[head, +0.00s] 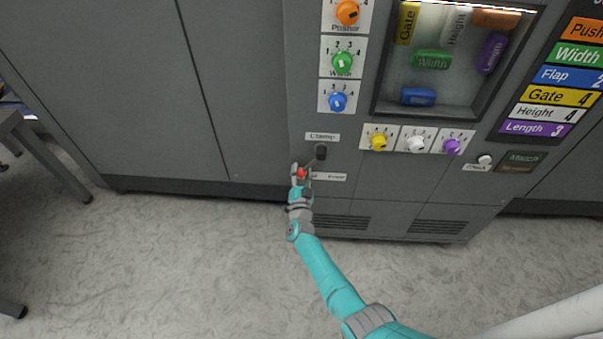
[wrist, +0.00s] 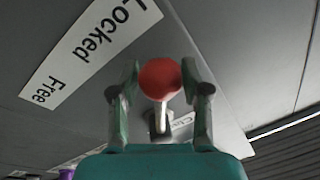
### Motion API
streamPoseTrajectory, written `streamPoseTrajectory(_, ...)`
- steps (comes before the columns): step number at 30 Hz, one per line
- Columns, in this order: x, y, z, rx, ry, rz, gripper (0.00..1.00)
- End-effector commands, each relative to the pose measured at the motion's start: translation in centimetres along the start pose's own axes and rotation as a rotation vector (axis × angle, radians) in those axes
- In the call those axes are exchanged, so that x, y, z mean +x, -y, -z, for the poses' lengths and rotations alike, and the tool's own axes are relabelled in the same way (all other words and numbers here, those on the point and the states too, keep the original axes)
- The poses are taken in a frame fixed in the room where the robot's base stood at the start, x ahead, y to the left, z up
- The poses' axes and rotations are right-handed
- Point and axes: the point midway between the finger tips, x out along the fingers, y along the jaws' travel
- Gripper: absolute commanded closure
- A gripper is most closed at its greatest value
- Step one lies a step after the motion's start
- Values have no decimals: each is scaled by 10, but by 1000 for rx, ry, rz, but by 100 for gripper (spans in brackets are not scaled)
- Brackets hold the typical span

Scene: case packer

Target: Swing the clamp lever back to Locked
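The clamp lever shows below the Clamp label (head: 322,137) in the head view. Its dark pivot (head: 320,152) is on the grey panel, and its arm slants down and left to a red knob (head: 301,173). In the wrist view the red knob (wrist: 160,78) sits between the two fingers of my gripper (wrist: 160,88). The fingers lie against its left and right sides. In the wrist view a white plate reading Locked and Free (wrist: 90,45) is to the knob's left. In the head view that plate (head: 328,177) is right of the knob, its words too small to read.
Several coloured dials, among them a blue one (head: 338,102) and a yellow one (head: 378,142), stick out above and right of the lever. A windowed recess (head: 375,105) holds coloured blocks. A grey table (head: 45,155) stands at the left. The floor before the cabinet is clear.

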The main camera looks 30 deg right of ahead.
Motion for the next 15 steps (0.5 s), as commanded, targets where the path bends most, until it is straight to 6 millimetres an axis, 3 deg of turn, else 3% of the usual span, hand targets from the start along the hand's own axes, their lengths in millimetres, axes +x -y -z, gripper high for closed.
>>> streamPoseTrajectory(10,-1,-1,-1,-1,1,0,36)
streamPoseTrajectory(15,-12,0,-1,0,2,1,36)
